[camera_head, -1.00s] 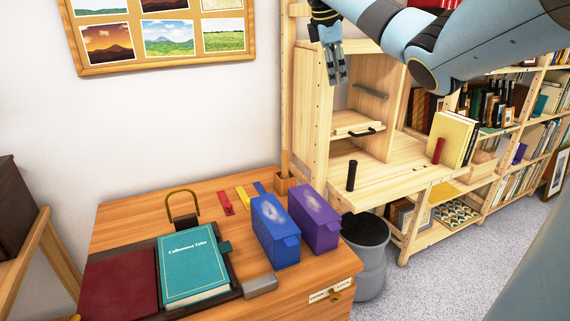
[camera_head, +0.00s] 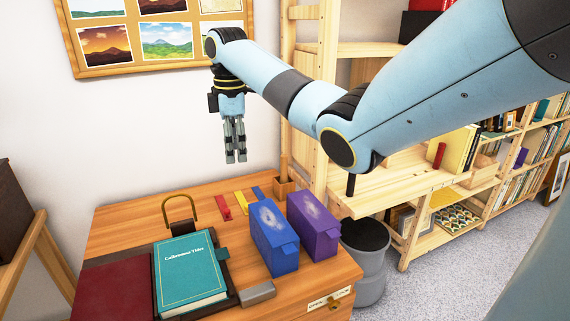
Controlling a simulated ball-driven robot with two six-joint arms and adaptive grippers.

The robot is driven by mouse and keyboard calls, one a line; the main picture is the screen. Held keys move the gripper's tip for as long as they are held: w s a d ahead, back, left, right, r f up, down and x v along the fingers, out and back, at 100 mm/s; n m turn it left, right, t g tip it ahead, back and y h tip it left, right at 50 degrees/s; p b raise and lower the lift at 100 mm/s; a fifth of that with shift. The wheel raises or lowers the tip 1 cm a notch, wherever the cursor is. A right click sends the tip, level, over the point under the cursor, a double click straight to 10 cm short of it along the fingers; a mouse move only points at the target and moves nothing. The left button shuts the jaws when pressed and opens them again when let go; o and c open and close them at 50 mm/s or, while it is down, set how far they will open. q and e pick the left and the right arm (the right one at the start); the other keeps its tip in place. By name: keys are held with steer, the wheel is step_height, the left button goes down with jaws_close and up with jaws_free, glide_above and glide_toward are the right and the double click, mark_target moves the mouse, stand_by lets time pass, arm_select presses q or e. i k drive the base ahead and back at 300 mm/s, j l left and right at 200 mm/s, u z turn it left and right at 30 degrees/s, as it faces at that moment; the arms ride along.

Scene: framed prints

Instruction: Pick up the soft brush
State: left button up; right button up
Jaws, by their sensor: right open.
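I cannot clearly make out a soft brush. A thin wooden handle (camera_head: 284,166) stands upright in a small wooden holder (camera_head: 285,186) at the back right corner of the desk; its lower end is hidden, so I cannot tell if it is the brush. My right gripper (camera_head: 235,160) is open and empty, pointing down above the back of the desk, left of the holder. My left gripper is not in view.
The wooden desk (camera_head: 130,225) carries a blue box (camera_head: 272,235), a purple box (camera_head: 314,228), a teal book (camera_head: 189,272), a grey block (camera_head: 257,293) and red, yellow and blue strips. A wooden shelf (camera_head: 305,150) stands behind right.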

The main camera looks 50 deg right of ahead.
mark_target(284, 158)
steer(key=i+l, duration=0.1)
steer(key=l, duration=0.8)
steer(key=i+l, duration=0.15)
steer(key=l, duration=0.3)
